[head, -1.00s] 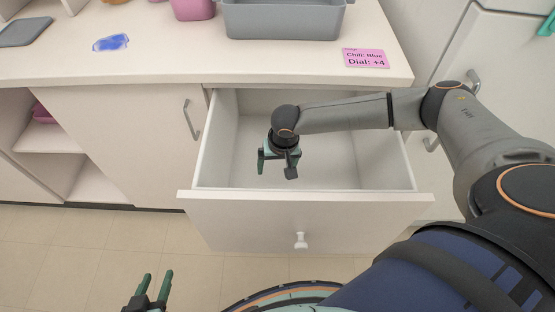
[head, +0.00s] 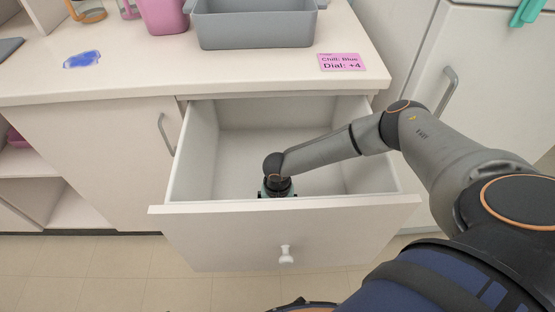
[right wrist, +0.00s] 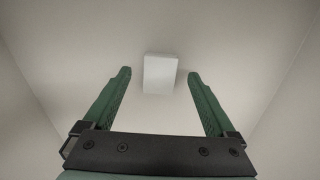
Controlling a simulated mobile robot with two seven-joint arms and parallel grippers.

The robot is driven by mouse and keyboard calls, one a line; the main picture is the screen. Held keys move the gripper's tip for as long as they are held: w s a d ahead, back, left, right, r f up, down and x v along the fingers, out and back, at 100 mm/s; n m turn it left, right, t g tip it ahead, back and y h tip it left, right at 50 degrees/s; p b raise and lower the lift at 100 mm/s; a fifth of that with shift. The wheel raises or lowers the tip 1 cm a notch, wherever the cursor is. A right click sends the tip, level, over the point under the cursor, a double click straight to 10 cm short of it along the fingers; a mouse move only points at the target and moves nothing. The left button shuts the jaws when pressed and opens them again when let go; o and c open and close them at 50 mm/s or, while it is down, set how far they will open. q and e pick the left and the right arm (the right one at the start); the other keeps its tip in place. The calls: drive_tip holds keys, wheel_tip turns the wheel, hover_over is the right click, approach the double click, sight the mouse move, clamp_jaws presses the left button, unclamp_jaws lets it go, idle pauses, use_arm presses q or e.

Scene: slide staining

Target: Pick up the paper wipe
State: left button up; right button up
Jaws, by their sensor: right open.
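The paper wipe (right wrist: 160,74) shows in the right wrist view as a small white rectangle on the drawer floor, ahead of and between my fingertips. In the head view it cannot be made out. My right gripper (right wrist: 158,75) is open and empty, its two green fingers spread to either side of the wipe. In the head view my right gripper (head: 276,190) reaches down into the open drawer (head: 285,232), its fingers hidden behind the drawer front. My left gripper is not in view.
The drawer walls stand around my right gripper. On the counter (head: 130,82) above are a grey bin (head: 255,28), a pink container (head: 163,15), a pink card (head: 341,62) reading "Chill: Blue, Dial: +4", and a blue patch (head: 82,59). A cabinet handle (head: 165,133) is left of the drawer.

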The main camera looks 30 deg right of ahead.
wheel_tip(320, 180, down, 2)
drive_tip(key=shift+f, duration=0.1)
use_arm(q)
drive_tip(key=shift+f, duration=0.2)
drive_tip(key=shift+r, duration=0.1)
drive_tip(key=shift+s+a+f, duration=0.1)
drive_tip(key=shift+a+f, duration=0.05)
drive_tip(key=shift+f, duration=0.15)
use_arm(e)
drive_tip(key=c, duration=1.4)
use_arm(q)
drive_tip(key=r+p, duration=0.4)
drive_tip(key=p, duration=0.1)
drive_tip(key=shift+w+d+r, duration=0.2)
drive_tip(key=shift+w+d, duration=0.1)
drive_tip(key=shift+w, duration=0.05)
use_arm(e)
wheel_tip(320, 180, up, 18)
drive_tip(key=shift+r, duration=0.1)
